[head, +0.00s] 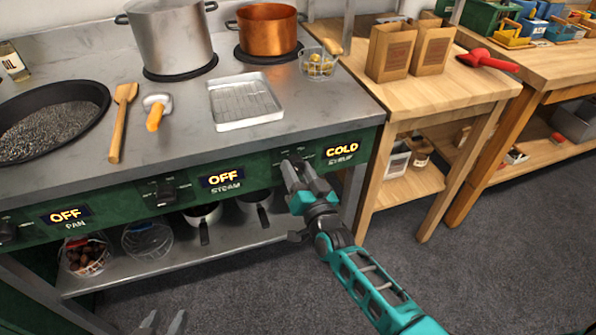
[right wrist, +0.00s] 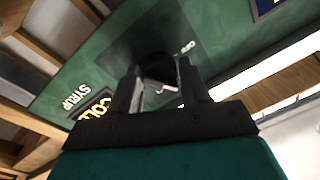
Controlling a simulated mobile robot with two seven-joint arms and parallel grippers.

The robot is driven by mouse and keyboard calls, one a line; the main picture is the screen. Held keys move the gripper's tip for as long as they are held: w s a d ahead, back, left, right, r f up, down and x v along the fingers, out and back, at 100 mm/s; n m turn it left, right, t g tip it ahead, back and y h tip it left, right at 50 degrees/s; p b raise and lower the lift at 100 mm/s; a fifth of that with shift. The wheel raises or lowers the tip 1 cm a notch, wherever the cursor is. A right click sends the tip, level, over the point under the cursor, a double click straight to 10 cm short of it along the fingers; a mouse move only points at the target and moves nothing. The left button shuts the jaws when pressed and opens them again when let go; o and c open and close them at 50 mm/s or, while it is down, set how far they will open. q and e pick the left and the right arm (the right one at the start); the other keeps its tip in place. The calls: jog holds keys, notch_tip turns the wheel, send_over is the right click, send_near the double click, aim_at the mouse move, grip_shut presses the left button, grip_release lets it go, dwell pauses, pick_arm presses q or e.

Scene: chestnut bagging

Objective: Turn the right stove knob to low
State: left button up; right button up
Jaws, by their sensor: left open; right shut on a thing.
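The right stove knob (right wrist: 160,66) is dark and sits on the green stove front, beside the lit COLD display (head: 342,149) labelled SYRUP. My right gripper (head: 295,168) reaches up to the panel and is shut on this knob, mostly hiding it in the head view. In the right wrist view my right gripper's fingers (right wrist: 159,88) are on either side of the knob. The knob's pointer and most of its markings cannot be read. My left gripper (head: 162,323) is open and empty at the bottom edge of the head view, low over the floor.
The middle knob (head: 166,192) is by an OFF display (head: 222,179) labelled STEAM; the left display (head: 66,215) reads OFF, labelled PAN. A copper pot (head: 267,30), steel pot (head: 168,38) and tray (head: 245,103) stand above. A wooden table (head: 445,92) adjoins at right.

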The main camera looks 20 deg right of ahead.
jog(key=shift+d, duration=0.25)
jog(key=o, duration=0.8)
jog(key=shift+o, duration=1)
jog(key=shift+a, duration=0.15)
pick_arm(q)
jog(key=shift+s+a+r+p, duration=0.2)
jog(key=shift+a+p, duration=0.15)
jog(key=shift+p, duration=0.5)
pick_arm(e)
jog(key=s+d+f, duration=0.1)
jog(key=s, duration=1.1)
jog(key=shift+s, duration=0.4)
pick_arm(q)
jog(key=shift+r, duration=0.1)
